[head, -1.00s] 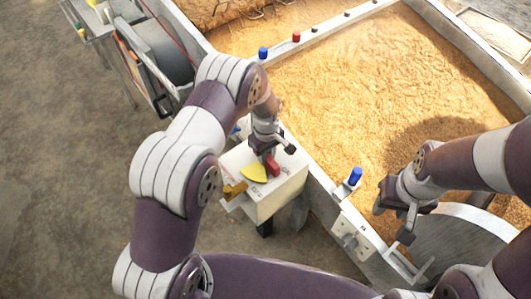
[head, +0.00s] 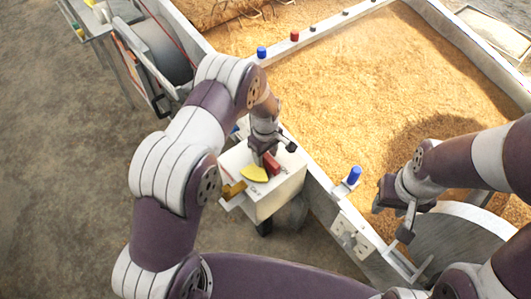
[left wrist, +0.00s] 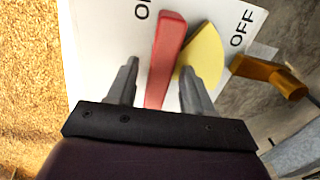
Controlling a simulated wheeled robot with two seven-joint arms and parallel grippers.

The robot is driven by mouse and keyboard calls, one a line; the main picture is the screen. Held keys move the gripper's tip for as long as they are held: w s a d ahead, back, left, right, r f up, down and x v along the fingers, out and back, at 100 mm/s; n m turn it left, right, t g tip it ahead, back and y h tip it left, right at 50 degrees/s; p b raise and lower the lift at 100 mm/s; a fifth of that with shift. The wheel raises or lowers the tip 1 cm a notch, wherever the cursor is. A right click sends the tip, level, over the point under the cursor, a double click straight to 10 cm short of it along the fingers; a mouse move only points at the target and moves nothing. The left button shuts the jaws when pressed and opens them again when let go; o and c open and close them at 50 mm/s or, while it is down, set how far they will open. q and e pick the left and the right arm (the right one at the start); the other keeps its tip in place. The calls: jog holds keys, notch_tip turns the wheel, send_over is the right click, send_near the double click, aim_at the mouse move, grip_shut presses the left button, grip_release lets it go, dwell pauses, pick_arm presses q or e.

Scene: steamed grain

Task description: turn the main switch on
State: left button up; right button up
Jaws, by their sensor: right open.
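The main switch is a white box (head: 283,187) with a red lever (head: 272,164) and a yellow sector (head: 254,173) on its top. In the left wrist view the red lever (left wrist: 168,50) lies between a partly hidden label starting with "O" and the yellow sector (left wrist: 207,55), with "OFF" beyond the sector. My left gripper (head: 264,155) is over the box. Its fingers (left wrist: 160,82) are apart, one on each side of the lever; contact cannot be told. My right gripper (head: 393,215) is open and empty near the vat's near right edge.
A large vat of grain (head: 350,85) fills the right, with blue and red knobs on its rim. A blue knob (head: 354,175) stands between the box and my right gripper. An orange-yellow handle (head: 233,190) sticks out of the box's left side. Bare floor lies at left.

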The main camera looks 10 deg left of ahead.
pick_arm(q)
notch_tip(320, 180, up, 13)
dwell(0.4)
jog(key=shift+f, duration=0.1)
